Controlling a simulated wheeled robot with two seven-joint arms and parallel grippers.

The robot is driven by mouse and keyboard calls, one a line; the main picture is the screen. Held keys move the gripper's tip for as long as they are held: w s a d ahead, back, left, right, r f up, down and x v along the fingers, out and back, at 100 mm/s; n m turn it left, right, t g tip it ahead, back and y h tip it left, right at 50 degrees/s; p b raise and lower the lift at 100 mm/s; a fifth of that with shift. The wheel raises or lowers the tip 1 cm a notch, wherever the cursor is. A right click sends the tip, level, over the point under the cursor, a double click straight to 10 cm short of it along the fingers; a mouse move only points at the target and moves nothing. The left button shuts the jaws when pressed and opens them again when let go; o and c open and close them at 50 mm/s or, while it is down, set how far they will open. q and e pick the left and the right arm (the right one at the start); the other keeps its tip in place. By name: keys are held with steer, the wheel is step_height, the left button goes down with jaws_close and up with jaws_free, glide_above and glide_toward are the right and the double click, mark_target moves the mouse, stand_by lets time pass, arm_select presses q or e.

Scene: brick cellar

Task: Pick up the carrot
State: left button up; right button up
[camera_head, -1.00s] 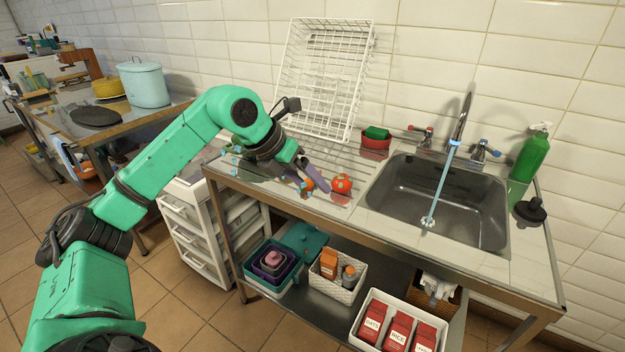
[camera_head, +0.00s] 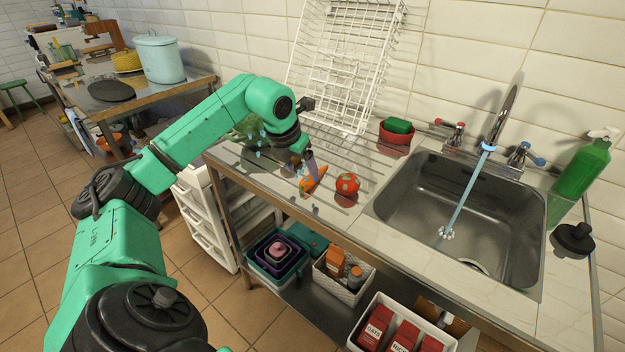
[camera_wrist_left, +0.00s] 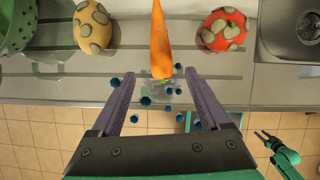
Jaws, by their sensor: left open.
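The orange carrot (camera_head: 316,180) lies on the counter left of the sink. In the left wrist view the carrot (camera_wrist_left: 160,42) points away from me, its thick end close to my fingertips. My left gripper (camera_head: 305,163) is open and empty, just behind and above the carrot in the head view. In the left wrist view its purple fingers (camera_wrist_left: 160,76) stand to either side of the line of the carrot, short of its thick end. Several small dark blue pieces (camera_wrist_left: 146,101) show between and around the fingers. My right gripper (camera_wrist_left: 264,138) shows small at the lower right there; its jaw opening is unclear.
A red spotted tomato (camera_head: 347,184) lies right of the carrot. A yellow-grey spotted item (camera_wrist_left: 92,27) and a green colander (camera_wrist_left: 14,24) lie to its left. The sink (camera_head: 455,206) is farther right; the white rack (camera_head: 345,65) leans at the wall. The counter's front edge is near.

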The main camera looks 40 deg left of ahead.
mark_target(305, 180)
arm_select(q)
steer(key=x, duration=0.4)
steer(key=shift+s+d+f+p, duration=0.1)
steer(key=shift+f+p, duration=0.15)
steer(key=shift+p, duration=0.1)
jaws_close()
